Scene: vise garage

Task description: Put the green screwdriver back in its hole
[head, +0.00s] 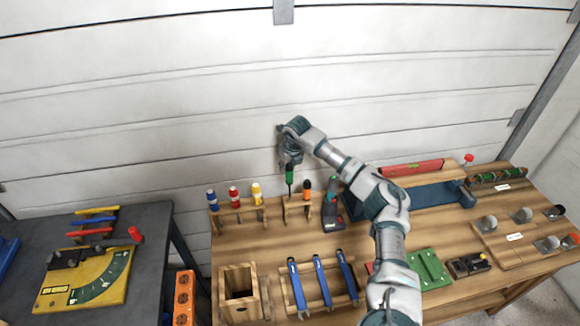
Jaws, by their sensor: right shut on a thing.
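The green screwdriver (290,178) hangs upright, shaft down, from my right gripper (289,160), which is shut on its handle. Its shaft reaches down close to the small wooden rack (297,208), near the left part of that rack, next to the orange-handled screwdriver (306,188). I cannot tell whether the tip is in a hole or above it. My left gripper is not in view.
Blue, red and yellow screwdrivers stand in another rack (238,215) to the left. A drill (330,205) stands just right of the small rack. Blue-handled tools (322,282) and a wooden box (240,283) are in front. A dark table (150,235) stands left.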

